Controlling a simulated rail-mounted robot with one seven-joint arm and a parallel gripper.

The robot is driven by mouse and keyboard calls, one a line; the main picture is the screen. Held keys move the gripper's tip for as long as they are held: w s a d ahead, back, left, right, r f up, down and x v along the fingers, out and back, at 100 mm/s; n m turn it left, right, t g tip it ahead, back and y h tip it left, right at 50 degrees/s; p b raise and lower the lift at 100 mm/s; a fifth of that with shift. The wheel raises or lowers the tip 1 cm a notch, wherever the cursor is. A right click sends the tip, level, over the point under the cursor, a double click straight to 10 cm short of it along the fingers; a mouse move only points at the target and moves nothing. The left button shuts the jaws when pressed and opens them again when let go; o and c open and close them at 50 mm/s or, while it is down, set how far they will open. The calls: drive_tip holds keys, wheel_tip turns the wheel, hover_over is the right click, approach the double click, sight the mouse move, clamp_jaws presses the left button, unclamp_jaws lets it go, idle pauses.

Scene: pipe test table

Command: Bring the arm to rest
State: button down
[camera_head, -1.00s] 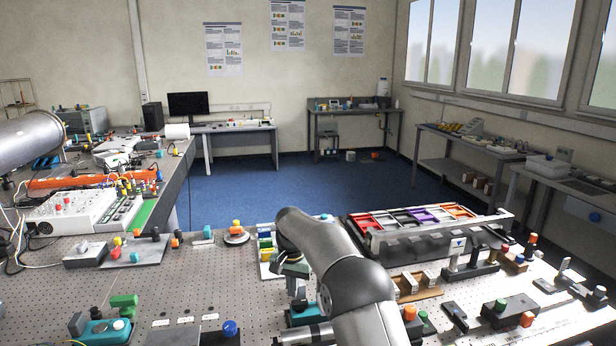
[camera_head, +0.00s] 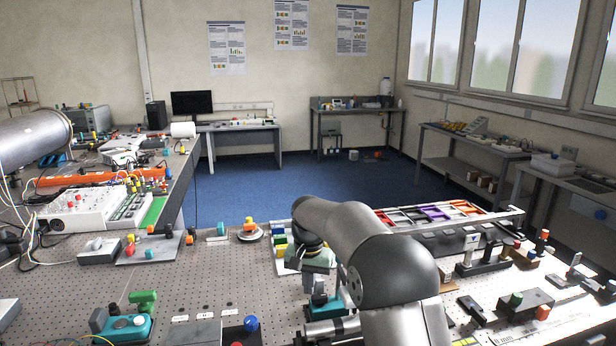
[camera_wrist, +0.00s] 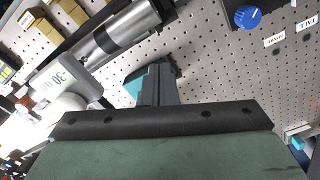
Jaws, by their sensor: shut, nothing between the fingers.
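My grey arm (camera_head: 388,265) reaches in from the bottom right of the head view and bends down over the perforated table (camera_head: 205,275). My gripper (camera_head: 318,290) hangs at its end, pointing down and partly hidden by the arm.
A silver cylinder (camera_wrist: 120,35) lies close to my gripper in the wrist view. A blue knob (camera_head: 251,324) stands to the left. A tray with coloured compartments (camera_head: 440,214) is behind and right of my arm. Bare perforated table lies to the left.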

drive_tip(key=s+d+r+n+b, duration=0.15)
drive_tip(key=s+d, duration=0.35)
drive_tip(key=s, duration=0.5)
drive_tip(key=s+d+r+b, duration=0.1)
drive_tip(key=s+d+r, duration=0.2)
drive_tip(key=s+d, duration=0.45)
drive_tip(key=s+d+f, duration=0.1)
drive_tip(key=s+f, duration=0.2)
drive_tip(key=s, duration=0.7)
drive_tip(key=s+d+f+n+b, duration=0.1)
drive_tip(key=s+f, duration=0.2)
drive_tip(key=s, duration=0.7)
drive_tip(key=shift+s+d+f+t, duration=0.15)
drive_tip(key=shift+d+f+t, duration=0.1)
drive_tip(key=shift+t, duration=0.15)
